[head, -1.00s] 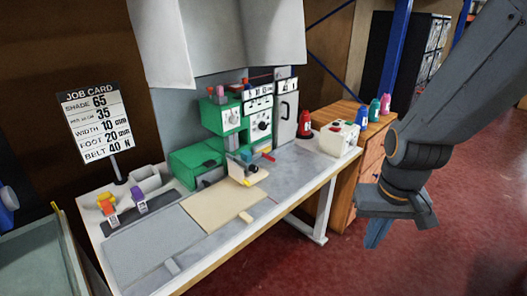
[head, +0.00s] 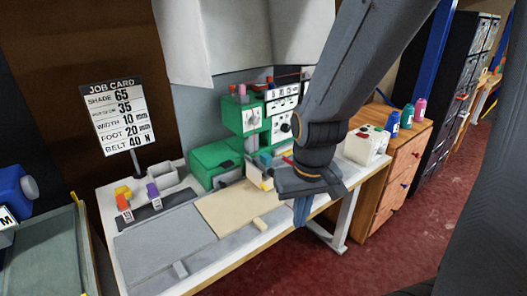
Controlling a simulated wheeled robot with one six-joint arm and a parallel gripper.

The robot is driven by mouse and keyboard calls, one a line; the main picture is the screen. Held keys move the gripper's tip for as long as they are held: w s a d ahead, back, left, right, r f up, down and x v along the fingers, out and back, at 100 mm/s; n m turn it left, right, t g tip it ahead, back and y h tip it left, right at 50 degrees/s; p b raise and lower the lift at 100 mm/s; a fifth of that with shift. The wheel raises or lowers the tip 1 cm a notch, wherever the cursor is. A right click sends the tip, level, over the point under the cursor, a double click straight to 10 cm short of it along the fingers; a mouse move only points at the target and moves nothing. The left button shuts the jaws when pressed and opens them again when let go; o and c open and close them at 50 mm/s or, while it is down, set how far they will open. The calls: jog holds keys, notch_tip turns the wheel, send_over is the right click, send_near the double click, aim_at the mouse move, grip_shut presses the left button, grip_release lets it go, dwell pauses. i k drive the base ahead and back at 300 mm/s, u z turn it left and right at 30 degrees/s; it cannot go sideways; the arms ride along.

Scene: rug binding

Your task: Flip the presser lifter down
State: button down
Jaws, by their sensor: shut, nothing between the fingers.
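The green sewing machine (head: 215,160) stands on the worktable, with a control panel of dials and switches on its right side. The presser lifter is too small to make out for certain; a small red lever-like part (head: 287,160) shows near the machine's lower right, partly behind my arm. My gripper (head: 301,215) is shut and empty, pointing down in front of the table's front edge. My wrist hides the right part of the machine bed.
A job card (head: 118,118) stands at the table's back left. Orange and purple presser feet (head: 152,190) sit on a dark strip. A beige rug piece (head: 225,212) lies mid-table. A white box (head: 366,145) and a wooden drawer cabinet (head: 402,160) with bottles stand at right.

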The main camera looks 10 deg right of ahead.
aim_at(256, 160)
jog(key=u, duration=0.05)
jog(key=i, duration=0.55)
jog(key=z, duration=0.75)
jog(key=i, duration=0.4)
jog(key=z, duration=0.5)
